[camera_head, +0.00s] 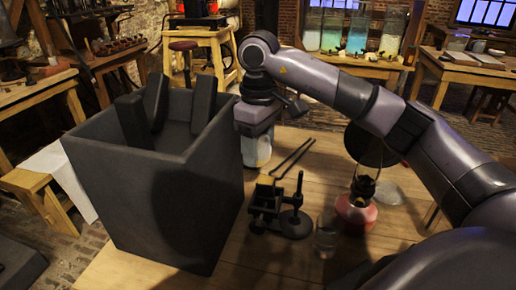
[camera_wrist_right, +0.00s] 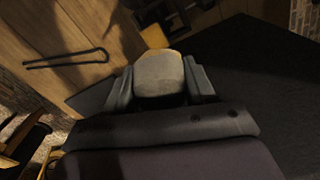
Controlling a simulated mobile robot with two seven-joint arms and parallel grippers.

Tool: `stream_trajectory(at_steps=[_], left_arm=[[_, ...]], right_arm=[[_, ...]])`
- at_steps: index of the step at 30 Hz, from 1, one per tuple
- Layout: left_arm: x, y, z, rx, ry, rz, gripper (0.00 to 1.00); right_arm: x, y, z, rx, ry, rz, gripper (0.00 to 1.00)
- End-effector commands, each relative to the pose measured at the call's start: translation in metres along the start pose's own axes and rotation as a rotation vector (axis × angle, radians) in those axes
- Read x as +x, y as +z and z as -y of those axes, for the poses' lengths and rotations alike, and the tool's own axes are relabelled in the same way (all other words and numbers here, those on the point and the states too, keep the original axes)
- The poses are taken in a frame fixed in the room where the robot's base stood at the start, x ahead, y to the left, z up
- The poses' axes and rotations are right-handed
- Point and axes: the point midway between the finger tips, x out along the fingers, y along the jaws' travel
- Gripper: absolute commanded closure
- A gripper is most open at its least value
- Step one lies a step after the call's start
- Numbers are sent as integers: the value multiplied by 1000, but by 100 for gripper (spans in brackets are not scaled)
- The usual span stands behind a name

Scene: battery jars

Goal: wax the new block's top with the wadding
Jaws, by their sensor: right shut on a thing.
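My right gripper (camera_head: 258,122) reaches in from the right and hangs beside the dark bin's right wall. In the right wrist view it is shut on a pale, rounded pad, which looks like the wadding (camera_wrist_right: 159,75). A small yellow block (camera_head: 277,179) sits on a black stand (camera_head: 266,205), to the right of the bin and nearer than the gripper. My left gripper is not in view.
The large dark bin (camera_head: 205,195) holds several dark slabs. On the wooden table (camera_head: 330,170) are a thin U-shaped rod (camera_head: 293,160), a red-based burner (camera_head: 356,212) and a clear glass (camera_head: 325,236).

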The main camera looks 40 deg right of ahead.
Motion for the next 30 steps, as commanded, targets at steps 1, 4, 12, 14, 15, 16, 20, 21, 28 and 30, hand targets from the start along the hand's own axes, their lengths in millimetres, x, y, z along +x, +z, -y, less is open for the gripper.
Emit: stream_trajectory(at_steps=[1,4,12,14,15,16,20,21,28,30], left_arm=[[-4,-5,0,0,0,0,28],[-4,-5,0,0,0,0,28],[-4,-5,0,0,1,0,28],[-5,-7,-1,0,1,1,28],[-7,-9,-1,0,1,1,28],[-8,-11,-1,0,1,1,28],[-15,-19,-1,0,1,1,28],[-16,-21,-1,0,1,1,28],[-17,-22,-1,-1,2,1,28],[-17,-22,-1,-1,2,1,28]], right_arm=[[-7,0,0,0,0,0,70],[-8,0,0,0,0,0,70],[-8,0,0,0,1,0,70],[-12,0,0,0,1,0,70],[-15,0,0,0,1,-1,70],[-18,0,0,0,1,-1,70],[-31,0,0,0,1,-1,70],[-34,0,0,0,1,-1,70],[-37,0,0,0,1,1,70],[-37,0,0,0,1,0,70]])
